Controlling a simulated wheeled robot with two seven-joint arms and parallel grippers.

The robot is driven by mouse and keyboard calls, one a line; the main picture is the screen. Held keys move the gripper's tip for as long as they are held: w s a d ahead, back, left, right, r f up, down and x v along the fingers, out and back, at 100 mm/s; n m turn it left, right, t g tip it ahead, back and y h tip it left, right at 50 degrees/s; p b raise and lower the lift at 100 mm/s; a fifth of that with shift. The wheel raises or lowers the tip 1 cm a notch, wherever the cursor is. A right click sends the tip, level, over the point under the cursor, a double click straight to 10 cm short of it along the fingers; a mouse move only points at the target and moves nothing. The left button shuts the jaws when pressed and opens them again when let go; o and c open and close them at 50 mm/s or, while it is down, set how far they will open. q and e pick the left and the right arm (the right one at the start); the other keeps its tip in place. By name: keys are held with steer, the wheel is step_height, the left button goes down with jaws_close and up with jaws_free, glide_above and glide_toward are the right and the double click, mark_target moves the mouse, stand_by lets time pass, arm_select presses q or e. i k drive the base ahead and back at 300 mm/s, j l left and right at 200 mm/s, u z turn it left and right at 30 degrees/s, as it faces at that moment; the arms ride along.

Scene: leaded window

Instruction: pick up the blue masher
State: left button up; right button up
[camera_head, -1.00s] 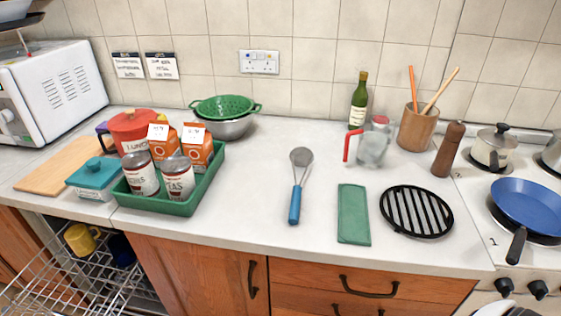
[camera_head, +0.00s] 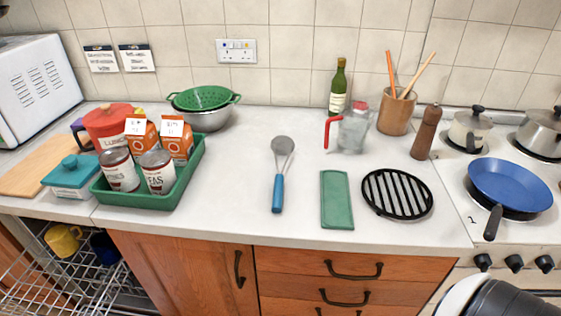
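The blue masher (camera_head: 278,190) lies on the white worktop near the middle of the head view. Its blue handle points toward the front edge and its round grey metal head points toward the wall. Nothing touches it. Neither of my grippers can be made out in the view. A white and dark rounded part at the bottom right looks like part of my own arm, with no fingers showing.
A green tray (camera_head: 193,183) with cans and cartons stands left of the masher. A green cloth-like slab (camera_head: 337,200) and a black trivet (camera_head: 397,194) lie to its right. A glass jug (camera_head: 353,130) stands behind. An open dishwasher rack (camera_head: 70,285) is lower left.

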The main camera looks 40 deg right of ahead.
mark_target(280, 145)
steer(key=i+j+z, duration=0.15)
steer(key=i, duration=0.4)
steer(key=i+j+z, duration=0.2)
steer(key=i+j, duration=0.2)
steer(key=i, duration=0.1)
